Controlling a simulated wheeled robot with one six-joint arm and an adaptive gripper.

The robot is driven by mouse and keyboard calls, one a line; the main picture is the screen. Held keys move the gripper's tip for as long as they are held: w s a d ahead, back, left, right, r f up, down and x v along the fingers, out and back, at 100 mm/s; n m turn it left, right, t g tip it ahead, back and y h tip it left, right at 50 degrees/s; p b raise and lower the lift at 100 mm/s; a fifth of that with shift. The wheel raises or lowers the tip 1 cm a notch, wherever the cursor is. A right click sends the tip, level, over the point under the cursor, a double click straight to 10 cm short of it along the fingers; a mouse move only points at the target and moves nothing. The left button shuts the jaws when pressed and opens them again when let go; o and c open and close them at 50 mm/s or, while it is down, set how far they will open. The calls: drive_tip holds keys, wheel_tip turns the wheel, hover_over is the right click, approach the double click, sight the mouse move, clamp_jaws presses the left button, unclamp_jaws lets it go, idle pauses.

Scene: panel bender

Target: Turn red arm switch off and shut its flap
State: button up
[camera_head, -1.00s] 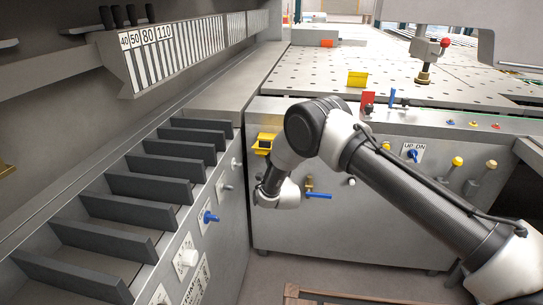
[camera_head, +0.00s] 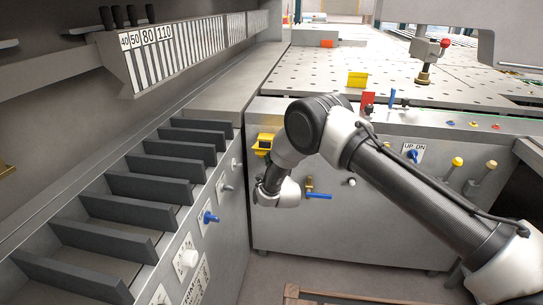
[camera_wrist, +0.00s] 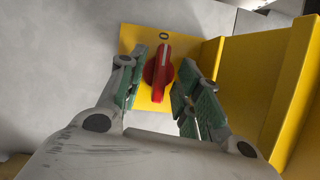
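The red arm switch (camera_wrist: 158,72) is a red knob with a pale line, on a yellow plate (camera_wrist: 147,36) in the wrist view. A ring-like mark shows on the plate above the knob. A yellow flap or box wall (camera_wrist: 254,85) stands out to the right of the plate. My gripper (camera_wrist: 159,82) has its two green-padded fingers apart, one on each side of the red knob. I cannot tell whether the fingers touch it. In the head view the yellow switch box (camera_head: 264,143) shows on the grey front panel, just above my wrist; the red knob is hidden there.
A blue-handled valve (camera_head: 318,196) sits on the front panel right of my wrist. A slotted rack (camera_head: 150,185) with a blue knob (camera_head: 210,217) on its side stands at the left. The perforated table (camera_head: 320,75) lies behind, with a yellow block (camera_head: 357,79) on it.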

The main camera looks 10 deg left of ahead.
drive_tip(key=v, duration=1.2)
